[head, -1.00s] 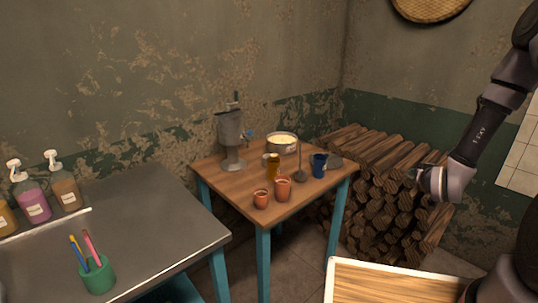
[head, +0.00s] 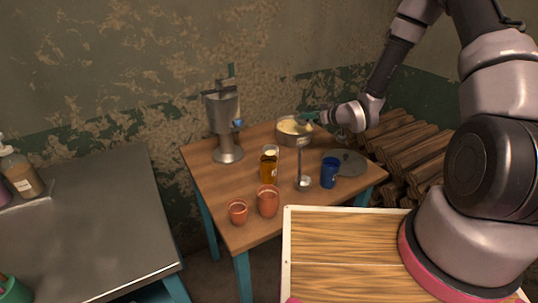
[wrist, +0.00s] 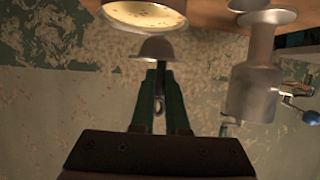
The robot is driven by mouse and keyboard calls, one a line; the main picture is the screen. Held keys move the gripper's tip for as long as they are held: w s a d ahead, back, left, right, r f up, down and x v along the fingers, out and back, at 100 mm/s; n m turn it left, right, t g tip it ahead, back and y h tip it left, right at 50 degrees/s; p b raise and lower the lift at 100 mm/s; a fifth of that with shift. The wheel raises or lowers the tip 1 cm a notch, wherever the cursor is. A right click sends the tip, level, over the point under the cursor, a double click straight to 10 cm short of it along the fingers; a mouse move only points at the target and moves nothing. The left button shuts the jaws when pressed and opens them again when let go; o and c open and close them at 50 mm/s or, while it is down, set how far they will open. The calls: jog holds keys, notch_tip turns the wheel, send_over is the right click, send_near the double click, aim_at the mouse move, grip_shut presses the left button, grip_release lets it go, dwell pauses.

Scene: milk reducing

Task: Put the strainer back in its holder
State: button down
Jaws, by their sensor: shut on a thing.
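My gripper (head: 308,117) is over the table by the steel pot's right rim, its green fingers pointing left in the head view. In the wrist view the fingers (wrist: 159,92) are shut on the thin handle of the strainer, whose small grey metal bowl (wrist: 158,48) sits just beyond the fingertips. I cannot clearly pick out the strainer bowl in the head view. A thin upright metal stand (head: 302,163) with a round foot, apparently the holder, stands on the table below the gripper, between a clay cup and the blue mug. Its top overlaps the pot front.
The pot (head: 293,137) holds pale milk and also shows in the wrist view (wrist: 172,8). Around are a grey metal separator (head: 224,125), an amber glass (head: 269,166), clay cups (head: 268,203), a blue mug (head: 329,174) and a grey lid (head: 350,164).

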jog(key=s+a+n+g+y, duration=0.4)
jog(key=s+a+n+g, duration=0.15)
jog(key=a, duration=0.55)
jog(key=shift+t, duration=0.25)
jog(key=f, duration=0.9)
jog(key=shift+d+f, duration=0.2)
jog(key=shift+f, duration=0.05)
jog(key=c, duration=0.9)
grip_release()
jog(key=shift+f, duration=0.1)
